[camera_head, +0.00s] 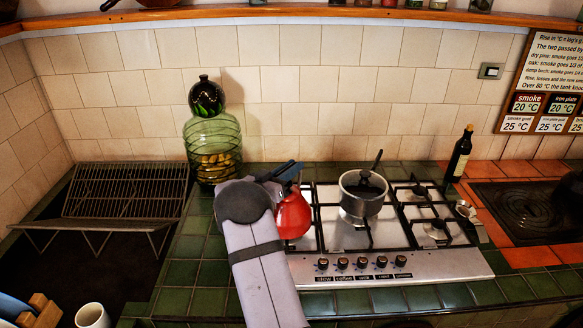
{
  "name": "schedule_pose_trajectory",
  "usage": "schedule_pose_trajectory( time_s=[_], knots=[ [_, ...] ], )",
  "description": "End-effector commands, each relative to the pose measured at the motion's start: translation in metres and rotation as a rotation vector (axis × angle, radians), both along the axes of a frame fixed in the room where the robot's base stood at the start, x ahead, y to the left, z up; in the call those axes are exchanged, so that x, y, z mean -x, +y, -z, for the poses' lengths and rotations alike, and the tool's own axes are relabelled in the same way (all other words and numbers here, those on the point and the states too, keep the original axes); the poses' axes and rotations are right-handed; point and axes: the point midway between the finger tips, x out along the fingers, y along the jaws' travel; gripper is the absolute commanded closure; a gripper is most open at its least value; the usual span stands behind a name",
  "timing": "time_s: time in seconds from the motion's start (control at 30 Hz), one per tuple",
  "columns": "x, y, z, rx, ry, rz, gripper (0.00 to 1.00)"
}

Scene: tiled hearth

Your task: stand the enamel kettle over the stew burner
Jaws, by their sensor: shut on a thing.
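The red enamel kettle (293,216) is at the left side of the steel hob (400,262), partly hidden behind my arm. My gripper (289,174) is shut on the kettle at its top; the exact hold is mostly hidden by the wrist. I cannot tell whether the kettle's base touches the hob or hangs just above it. The leftmost knob (322,264) has a label below it that reads "stew". The burner beneath or behind the kettle is hidden.
A lidded saucepan (362,195) stands on the hob just right of the kettle. Bare burners (437,229) are at the right. A green glass jar (212,148), a wire rack (125,195) and a dark bottle (459,154) stand around. Green tiles (190,273) front-left are clear.

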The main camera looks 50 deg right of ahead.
Motion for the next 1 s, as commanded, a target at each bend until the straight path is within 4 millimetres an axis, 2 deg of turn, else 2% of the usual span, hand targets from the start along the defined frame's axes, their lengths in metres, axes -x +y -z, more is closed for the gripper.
schedule_pose_trajectory(
  time_s=[0.03, 0.37, 0.97, 1.0],
  knots=[
    [-0.0007, -0.0003, -0.0047, 0.008, -0.006, 0.0, 1.0],
    [-0.0006, -0.0003, -0.0046, 0.008, -0.006, 0.0, 1.0],
    [-0.0007, -0.0003, 0.0035, 0.008, -0.006, 0.0, 1.0],
    [-0.0006, -0.0003, 0.0028, 0.008, -0.006, 0.0, 0.75]
  ],
)
